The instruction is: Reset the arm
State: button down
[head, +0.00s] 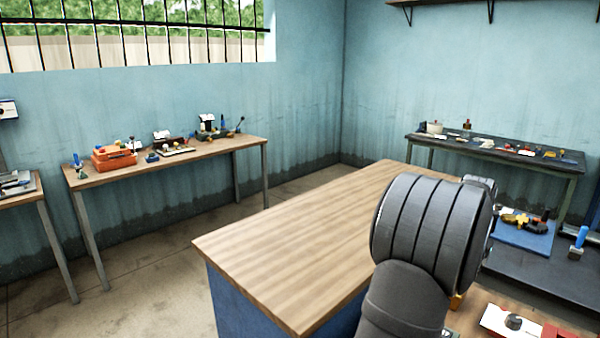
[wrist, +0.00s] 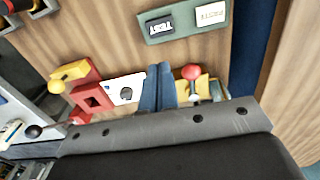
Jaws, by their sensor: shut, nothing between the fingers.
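My arm (head: 425,245) rises in the head view at the lower right, in front of the wooden bench; my gripper's fingers are hidden there. In the wrist view my gripper (wrist: 159,68) shows two blue-grey fingers side by side, shut and empty. They point at a wooden top (wrist: 115,40), between a white plate with a dark knob (wrist: 125,90) on the left and a yellow part with a red ball (wrist: 191,72) on the right. I cannot tell whether the fingers touch anything.
A green-grey panel (wrist: 160,38) with a TEST label lies beyond the fingertips. Red blocks (wrist: 92,98) with a yellow knob sit at left. The wooden bench (head: 290,240) has a bare top. Side tables (head: 185,150) and (head: 490,145) hold small items along the walls.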

jog(key=shift+w+d+f, duration=0.15)
jog(key=shift+w+d, duration=0.25)
jog(key=shift+d, duration=0.15)
jog(key=shift+w+d+f, duration=0.15)
jog(key=shift+w+d, duration=0.2)
jog(key=shift+d, duration=0.2)
jog(key=c, duration=1.2)
grip_release()
jog(key=o, duration=1.1)
jog(key=shift+t+h, duration=0.5)
jog(key=shift+h, duration=0.3)
jog(key=a, duration=0.4)
jog(key=w+a, duration=0.1)
jog(key=a, duration=0.1)
jog(key=shift+a, duration=0.15)
jog(key=shift+c, duration=0.2)
jog(key=shift+o, duration=0.7)
jog(key=a+t+h, duration=0.1)
jog(key=a+t, duration=0.1)
jog(key=a, duration=0.6)
jog(key=shift+a+f+h, duration=0.25)
jog(key=shift+a+h, duration=0.05)
jog(key=shift+a, duration=0.05)
jog(key=x, duration=1)
jog(key=shift+a, duration=0.2)
